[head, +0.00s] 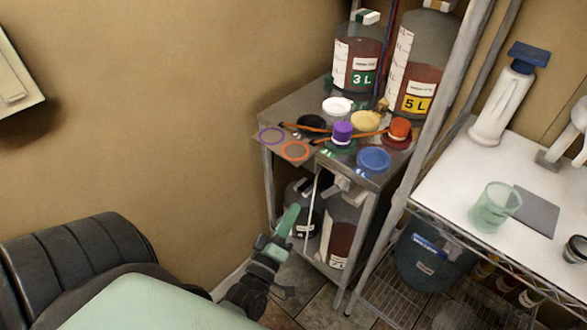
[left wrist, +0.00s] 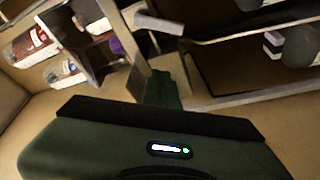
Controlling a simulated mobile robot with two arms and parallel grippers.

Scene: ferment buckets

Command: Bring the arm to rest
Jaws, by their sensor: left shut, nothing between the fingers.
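My left gripper (head: 287,222) has pale green fingers and is shut with nothing between them. In the head view it is low, in front of the small metal cart (head: 270,121) and apart from the cart's top. In the left wrist view the closed fingers (left wrist: 163,88) show dark green at the middle, with the cart's frame tilted behind them. My right gripper is in neither view.
The cart's top holds a purple cap (head: 342,132), an orange cap (head: 400,130), a blue lid (head: 373,158) and rings. Bottles marked 3 L (head: 358,62) and 5 L (head: 418,75) stand behind. A white-topped wire rack (head: 440,190) with a green beaker (head: 494,207) is at right.

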